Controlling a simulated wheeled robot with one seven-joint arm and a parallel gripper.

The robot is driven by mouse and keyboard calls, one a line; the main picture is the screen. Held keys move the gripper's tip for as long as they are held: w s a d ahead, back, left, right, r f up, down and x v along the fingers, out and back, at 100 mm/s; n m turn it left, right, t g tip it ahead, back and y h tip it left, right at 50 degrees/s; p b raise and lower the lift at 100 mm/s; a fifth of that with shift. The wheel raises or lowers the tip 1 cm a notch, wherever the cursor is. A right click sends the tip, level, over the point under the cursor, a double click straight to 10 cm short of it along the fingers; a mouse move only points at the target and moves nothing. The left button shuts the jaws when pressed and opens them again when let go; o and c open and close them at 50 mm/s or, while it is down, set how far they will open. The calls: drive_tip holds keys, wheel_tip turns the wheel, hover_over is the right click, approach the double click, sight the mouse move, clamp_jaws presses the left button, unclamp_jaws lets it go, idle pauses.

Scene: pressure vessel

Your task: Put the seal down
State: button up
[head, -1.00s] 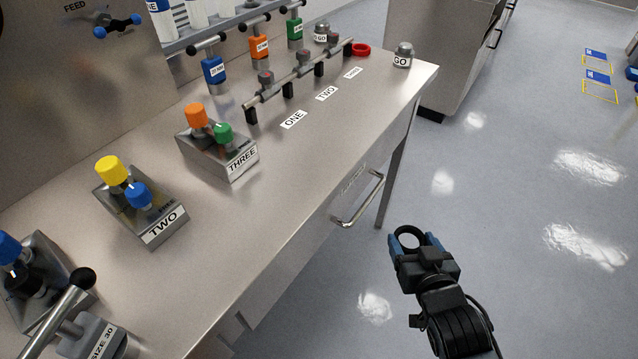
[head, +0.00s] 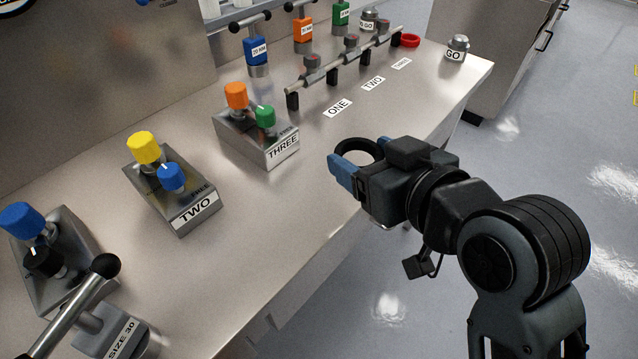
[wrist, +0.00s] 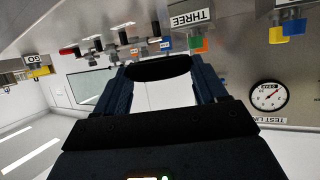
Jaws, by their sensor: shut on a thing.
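The seal is a black ring (head: 361,151), held between the blue fingertips of my gripper (head: 362,160). My gripper is shut on it, and in the head view they appear over the front edge of the steel bench (head: 262,215). I cannot tell how high the ring is above the bench top. In the wrist view the black seal (wrist: 160,68) spans the gap between the two fingers, seen nearly edge-on.
Block THREE (head: 255,138), block TWO (head: 174,192) and a lever labelled SIZE 30 (head: 117,335) stand along the bench. Bare bench lies right of block TWO.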

hover_over(320, 200)
wheel_tip(320, 200, down, 4)
drive_tip(key=shift+r, duration=0.1)
drive_tip(key=shift+f, duration=2.1)
drive_tip(key=shift+f, duration=0.15)
drive_tip(key=shift+f, duration=0.35)
drive_tip(key=shift+f, duration=0.1)
drive_tip(key=o, duration=1)
drive_tip(key=shift+o, duration=0.2)
